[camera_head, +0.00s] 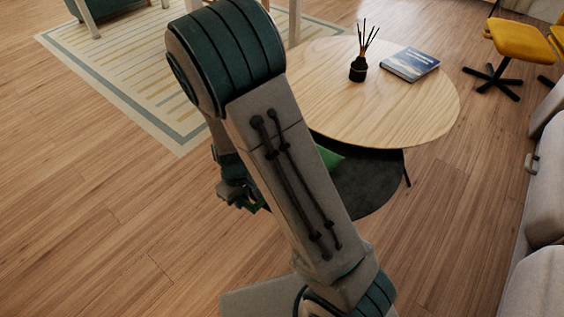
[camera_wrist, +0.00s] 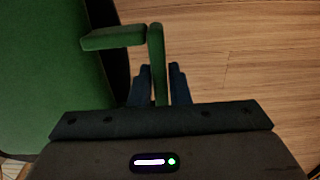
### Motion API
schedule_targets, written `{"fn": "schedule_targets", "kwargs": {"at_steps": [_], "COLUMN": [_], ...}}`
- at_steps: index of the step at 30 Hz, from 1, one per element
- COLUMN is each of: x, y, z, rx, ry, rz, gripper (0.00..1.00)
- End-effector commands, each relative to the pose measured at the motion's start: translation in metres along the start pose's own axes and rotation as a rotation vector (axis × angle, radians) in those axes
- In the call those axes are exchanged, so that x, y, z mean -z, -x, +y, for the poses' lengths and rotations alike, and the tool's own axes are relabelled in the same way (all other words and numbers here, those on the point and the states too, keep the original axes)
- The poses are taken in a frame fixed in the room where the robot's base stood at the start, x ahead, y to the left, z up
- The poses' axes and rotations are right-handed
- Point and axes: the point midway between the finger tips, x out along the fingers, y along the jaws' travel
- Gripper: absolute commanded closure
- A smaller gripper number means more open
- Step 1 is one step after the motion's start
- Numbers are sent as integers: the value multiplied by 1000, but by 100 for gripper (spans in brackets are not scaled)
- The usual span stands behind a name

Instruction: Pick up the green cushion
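The green cushion (camera_head: 330,157) lies on the dark lower shelf of the round table, mostly hidden by my arm and the tabletop. A large green surface (camera_wrist: 45,70), apparently the cushion, fills the left of the wrist view beside a dark edge. My gripper (camera_head: 245,200) hangs over the floor, left of the shelf; its fingers (camera_wrist: 160,75) point away from the wrist camera. A thin, green, L-shaped piece (camera_wrist: 157,60) fills the narrow gap between them and reaches past the tips. It looks apart from the large green surface. I cannot tell exactly what it is.
The round wooden tabletop (camera_head: 400,115) overhangs the dark lower shelf (camera_head: 370,190). A reed diffuser (camera_head: 358,68) and a blue book (camera_head: 410,64) stand on top. A grey sofa (camera_head: 545,210) is at the right, a yellow chair (camera_head: 520,38) at the back right. The left floor is clear.

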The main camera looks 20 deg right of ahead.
Motion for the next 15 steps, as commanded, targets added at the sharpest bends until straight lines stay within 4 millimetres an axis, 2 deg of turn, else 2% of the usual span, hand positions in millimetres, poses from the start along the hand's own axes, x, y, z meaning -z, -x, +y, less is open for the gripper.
{"fn": "schedule_targets", "kwargs": {"at_steps": [15], "x": [0], "y": [6], "z": [0], "rx": [0], "ry": [0], "rz": [1], "gripper": [100]}}
